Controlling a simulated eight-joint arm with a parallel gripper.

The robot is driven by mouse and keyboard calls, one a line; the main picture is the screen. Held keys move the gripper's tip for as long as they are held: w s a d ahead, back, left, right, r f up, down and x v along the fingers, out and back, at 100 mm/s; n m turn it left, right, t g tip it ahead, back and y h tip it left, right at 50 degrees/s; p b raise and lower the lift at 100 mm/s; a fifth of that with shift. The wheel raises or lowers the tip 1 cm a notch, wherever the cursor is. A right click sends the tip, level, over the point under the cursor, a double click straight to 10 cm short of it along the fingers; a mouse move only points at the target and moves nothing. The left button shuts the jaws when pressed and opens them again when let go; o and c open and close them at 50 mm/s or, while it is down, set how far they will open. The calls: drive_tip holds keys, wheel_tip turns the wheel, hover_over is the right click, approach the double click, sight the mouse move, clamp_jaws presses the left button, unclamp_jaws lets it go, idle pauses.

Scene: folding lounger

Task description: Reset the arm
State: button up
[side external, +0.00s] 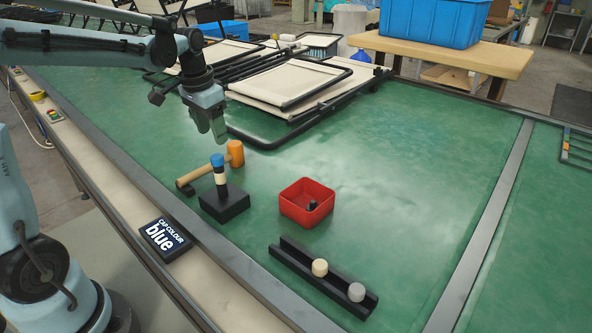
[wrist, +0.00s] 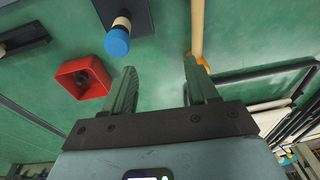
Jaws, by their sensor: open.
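My gripper (side external: 219,138) is above the green table, in the air behind the peg stand and mallet. In the wrist view its two fingers (wrist: 160,64) are apart with nothing between them. A black square stand (side external: 224,204) holds an upright stack with a cream part, a dark part and a blue cap (side external: 217,160) on top. The blue cap also shows in the wrist view (wrist: 117,42), left of the fingers. A sign (side external: 166,240) reads "CAP COLOUR blue".
A red bin (side external: 307,203) holds a small dark piece. A black rack (side external: 322,276) holds a cream and a grey cylinder. Folded lounger frames (side external: 290,84) lie at the back.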

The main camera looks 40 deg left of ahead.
drive_tip(key=s+d+t, duration=0.2)
drive_tip(key=s+d, duration=0.3)
drive_tip(key=d, duration=0.3)
drive_tip(key=s+d+f+t, duration=0.1)
drive_tip(key=s+d+t, duration=0.2)
drive_tip(key=s+d, duration=0.2)
drive_tip(key=shift+d+f+h, duration=0.3)
drive_tip(key=shift+d+h, duration=0.1)
drive_tip(key=shift+d, duration=1)
